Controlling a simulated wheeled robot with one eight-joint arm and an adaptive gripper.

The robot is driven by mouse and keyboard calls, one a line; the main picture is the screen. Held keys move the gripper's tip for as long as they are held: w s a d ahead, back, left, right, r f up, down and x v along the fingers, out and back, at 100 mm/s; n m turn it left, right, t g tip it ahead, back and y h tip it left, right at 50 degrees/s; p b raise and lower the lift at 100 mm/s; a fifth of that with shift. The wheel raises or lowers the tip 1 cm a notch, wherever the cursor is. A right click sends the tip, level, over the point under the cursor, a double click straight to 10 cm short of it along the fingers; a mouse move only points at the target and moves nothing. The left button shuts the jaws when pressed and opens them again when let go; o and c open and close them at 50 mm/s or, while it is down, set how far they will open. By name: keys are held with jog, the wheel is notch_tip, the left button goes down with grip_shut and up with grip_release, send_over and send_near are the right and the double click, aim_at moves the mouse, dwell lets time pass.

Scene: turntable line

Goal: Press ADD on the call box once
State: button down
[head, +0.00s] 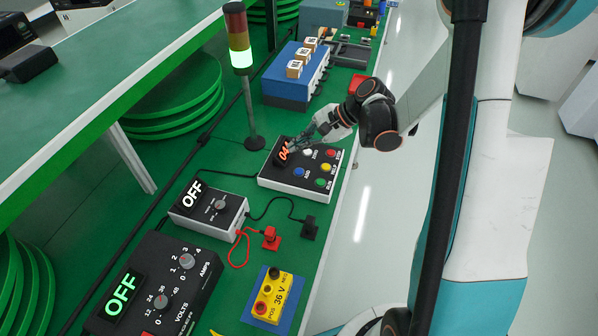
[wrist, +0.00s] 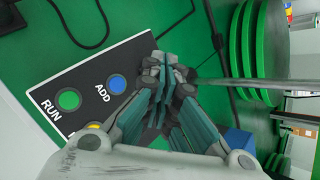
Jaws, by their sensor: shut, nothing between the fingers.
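The call box (head: 275,178) is a black-topped box with a lit orange display (head: 283,153) and several coloured buttons. Its blue ADD button (head: 298,172) is uncovered in the head view; in the wrist view the blue button (wrist: 117,84) shows with ADD printed beside it. The green RUN button (wrist: 69,100) is next to it. My gripper (head: 292,150) is shut and empty, its fingertips over the display end of the box, off the blue button. In the wrist view the closed fingers (wrist: 165,65) hide part of the box. Whether the tips touch it I cannot tell.
A stack light (head: 238,45) on a thin pole stands left of the box. A blue unit (head: 287,87) with small boxes on top lies beyond it. A power supply (head: 208,207) reading OFF and a larger one (head: 155,285) stand nearer, with loose cables between.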

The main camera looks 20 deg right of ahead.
aim_at(299, 173)
jog(key=shift+f+b, duration=2.7)
jog(key=shift+f, duration=1.3)
jog(key=shift+f, duration=0.1)
jog(key=shift+f+b, duration=0.3)
jog(key=shift+b, duration=0.2)
jog(key=shift+f+b, duration=0.35)
jog(key=shift+f, duration=0.05)
jog(key=shift+r, duration=0.2)
jog(key=shift+r+p, duration=0.45)
jog(key=shift+r, duration=0.2)
jog(key=shift+r, duration=0.1)
jog(key=shift+r+p, duration=1.6)
jog(key=shift+r, duration=0.8)
